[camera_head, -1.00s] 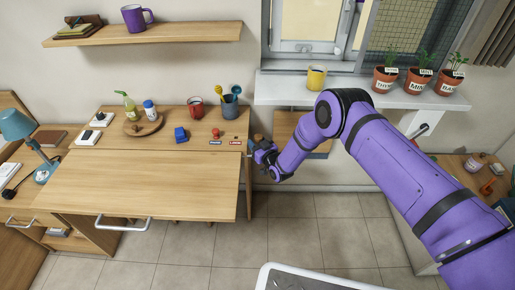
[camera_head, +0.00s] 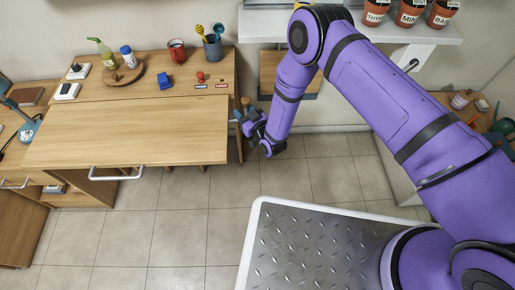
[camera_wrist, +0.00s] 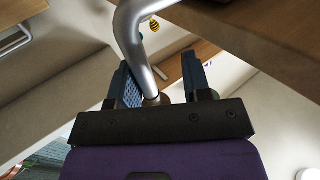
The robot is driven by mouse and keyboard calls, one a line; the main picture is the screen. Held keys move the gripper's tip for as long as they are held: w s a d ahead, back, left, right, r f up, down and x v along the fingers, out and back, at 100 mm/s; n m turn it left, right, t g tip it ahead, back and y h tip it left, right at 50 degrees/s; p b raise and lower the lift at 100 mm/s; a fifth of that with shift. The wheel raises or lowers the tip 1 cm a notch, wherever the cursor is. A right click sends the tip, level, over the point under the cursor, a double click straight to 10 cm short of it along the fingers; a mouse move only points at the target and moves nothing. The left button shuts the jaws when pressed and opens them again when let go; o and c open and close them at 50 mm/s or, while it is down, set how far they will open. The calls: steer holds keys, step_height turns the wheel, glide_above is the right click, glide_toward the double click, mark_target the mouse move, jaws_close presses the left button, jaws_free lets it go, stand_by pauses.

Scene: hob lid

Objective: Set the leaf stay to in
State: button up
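The wooden leaf (camera_head: 125,135) lies flat along the front of the desk, with a pale handle (camera_head: 116,173) on its front edge. My gripper (camera_head: 243,113) is just off the right edge of the desk, near the leaf's right end. In the wrist view a bent metal bar (camera_wrist: 132,40) runs between the two fingers of my gripper (camera_wrist: 158,72), which stand apart. The bar is nearer the left finger; a gap shows on the right. I cannot tell if this bar is the leaf stay. No stay is clearly visible in the head view.
A blue block (camera_head: 166,83), a red mug (camera_head: 177,50) and a utensil cup (camera_head: 212,47) stand on the desk. Tiled floor (camera_head: 180,205) in front is clear.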

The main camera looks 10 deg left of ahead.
steer(key=s+d, duration=0.4)
steer(key=s, duration=0.3)
steer(key=s+d, duration=0.4)
steer(key=s, duration=0.4)
steer(key=shift+d, duration=0.15)
